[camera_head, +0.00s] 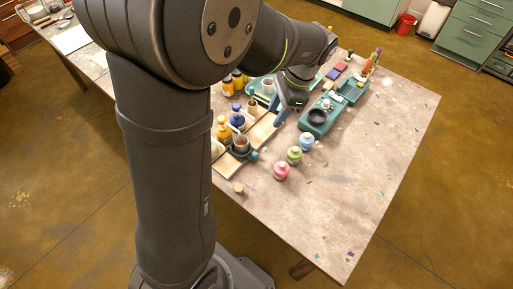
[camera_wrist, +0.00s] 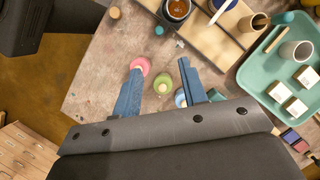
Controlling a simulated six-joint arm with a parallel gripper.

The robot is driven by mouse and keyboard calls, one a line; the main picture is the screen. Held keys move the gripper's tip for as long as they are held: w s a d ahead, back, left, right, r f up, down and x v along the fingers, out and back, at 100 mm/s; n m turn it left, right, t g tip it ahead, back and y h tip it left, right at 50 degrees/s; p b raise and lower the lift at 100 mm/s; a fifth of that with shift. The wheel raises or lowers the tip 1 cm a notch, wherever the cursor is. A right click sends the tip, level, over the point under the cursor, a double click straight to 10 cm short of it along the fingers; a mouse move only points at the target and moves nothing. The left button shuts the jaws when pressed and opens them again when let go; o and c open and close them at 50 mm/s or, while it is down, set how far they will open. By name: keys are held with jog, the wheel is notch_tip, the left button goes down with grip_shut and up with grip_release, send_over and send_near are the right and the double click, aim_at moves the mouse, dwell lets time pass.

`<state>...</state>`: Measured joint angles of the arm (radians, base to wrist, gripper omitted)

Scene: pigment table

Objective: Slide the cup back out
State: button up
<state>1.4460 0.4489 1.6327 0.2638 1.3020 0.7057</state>
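My gripper (camera_wrist: 157,80) is open, its two blue fingers spread apart with nothing held between them. In the head view my gripper (camera_head: 283,112) hangs over the table between the wooden rack and the green device. A dark cup with brown contents (camera_head: 241,147) stands at the near end of the rack; it also shows at the top edge of the wrist view (camera_wrist: 177,9), partly cut off. A plain pale cup (camera_head: 267,87) stands on the teal tray; the wrist view shows it too (camera_wrist: 296,50). I cannot tell which cup the task means.
The teal tray (camera_wrist: 252,78) holds pale blocks. A small cork-like piece (camera_head: 239,188) lies in front. The table's right side is clear.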

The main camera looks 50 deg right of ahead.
jog(key=s+m, duration=0.1)
send_near(255, 153)
jog(key=shift+t, duration=0.3)
jog(key=x, duration=0.8)
jog(key=shift+s+f, duration=0.1)
jog(key=shift+s, duration=0.25)
grip_shut()
